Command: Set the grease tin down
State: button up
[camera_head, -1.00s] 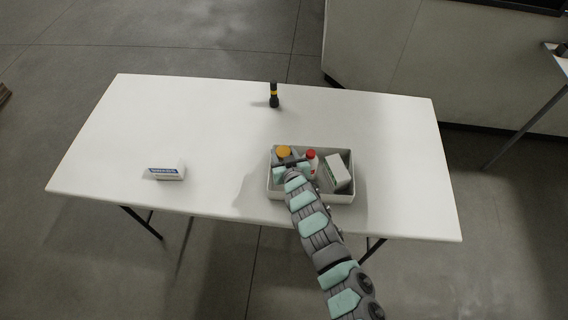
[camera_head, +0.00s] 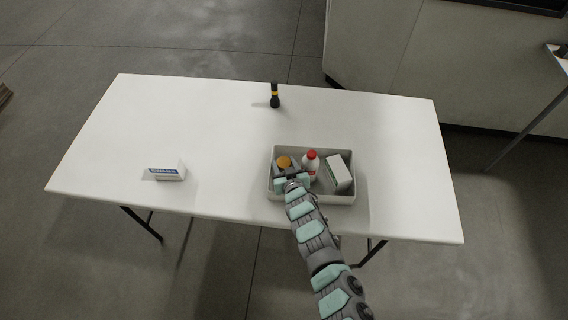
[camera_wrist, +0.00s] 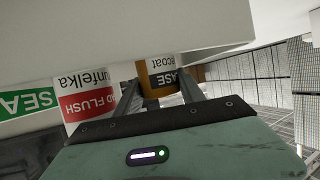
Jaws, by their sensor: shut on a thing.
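The grease tin (camera_head: 284,161), with an orange top, is inside the left part of the white bin (camera_head: 312,149) on the table. In the wrist view the tin (camera_wrist: 160,66) shows a brown and white label between my fingers. My gripper (camera_head: 286,174) is shut on the tin from the near side. Whether the tin's base touches the bin floor is hidden.
A white box (camera_head: 339,173) leans at the bin's right. A flashlight (camera_head: 274,97) stands at the back; a small white box (camera_head: 166,171) is at left. The table's middle is clear.

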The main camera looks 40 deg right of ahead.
jog(key=shift+f, duration=0.45)
jog(key=o, duration=1.5)
jog(key=shift+c, duration=0.2)
jog(key=shift+r, duration=0.1)
jog(key=shift+r+p, duration=0.5)
jog(key=shift+r, duration=0.3)
jog(key=shift+s+a, duration=0.2)
jog(key=shift+s, duration=0.1)
jog(key=v, duration=1.1)
jog(key=shift+s+p, duration=0.15)
jog(key=shift+p, duration=0.3)
